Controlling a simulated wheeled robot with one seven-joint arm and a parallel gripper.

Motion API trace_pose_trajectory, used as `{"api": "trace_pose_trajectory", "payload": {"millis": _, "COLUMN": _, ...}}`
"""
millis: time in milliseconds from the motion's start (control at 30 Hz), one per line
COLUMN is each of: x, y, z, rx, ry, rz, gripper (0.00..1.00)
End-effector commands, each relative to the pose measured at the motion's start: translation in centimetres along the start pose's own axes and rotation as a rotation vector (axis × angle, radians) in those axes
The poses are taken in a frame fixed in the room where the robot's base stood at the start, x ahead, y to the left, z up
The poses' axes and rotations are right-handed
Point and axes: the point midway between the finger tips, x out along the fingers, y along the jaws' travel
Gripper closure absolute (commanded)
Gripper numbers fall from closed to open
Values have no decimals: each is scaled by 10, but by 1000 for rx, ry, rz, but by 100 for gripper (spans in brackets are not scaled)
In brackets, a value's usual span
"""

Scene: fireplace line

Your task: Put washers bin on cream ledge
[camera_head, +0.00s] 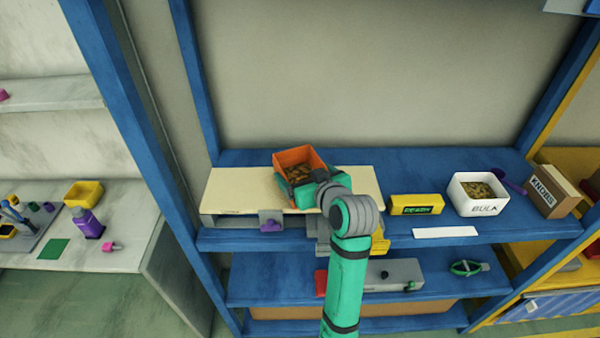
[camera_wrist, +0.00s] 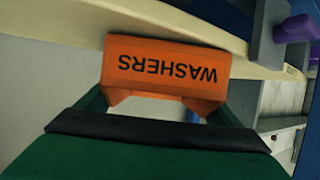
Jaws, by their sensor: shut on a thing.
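The washers bin (camera_head: 297,158) is an orange open box with small brownish pieces inside. In the wrist view its front (camera_wrist: 165,70) shows the word WASHERS upside down. The cream ledge (camera_head: 235,188) is a flat pale board on the blue shelf unit; its pale surface also runs behind the bin in the wrist view (camera_wrist: 62,14). My gripper (camera_head: 300,174) is shut on the bin, at the ledge's middle. I cannot tell whether the bin's underside touches the ledge. My wrist and arm hide part of the ledge's right half.
Right of the ledge are a yellow box (camera_head: 416,204), a white BULK bin (camera_head: 478,208), a white strip (camera_head: 445,232) and a cardboard box (camera_head: 552,191). A purple knob (camera_head: 271,225) sits below the ledge's front. Blue posts (camera_head: 140,130) flank the shelf. The ledge's left part is clear.

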Motion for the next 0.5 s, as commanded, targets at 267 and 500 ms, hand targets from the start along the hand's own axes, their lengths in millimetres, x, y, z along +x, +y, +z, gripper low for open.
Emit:
{"api": "trace_pose_trajectory", "payload": {"millis": 267, "x": 2, "y": -4, "z": 2, "rx": -2, "ry": 0, "rz": -5, "gripper": 0}}
{"api": "trace_pose_trajectory", "payload": {"millis": 500, "x": 1, "y": -4, "z": -2, "rx": -3, "ry": 1, "rz": -5, "gripper": 0}}
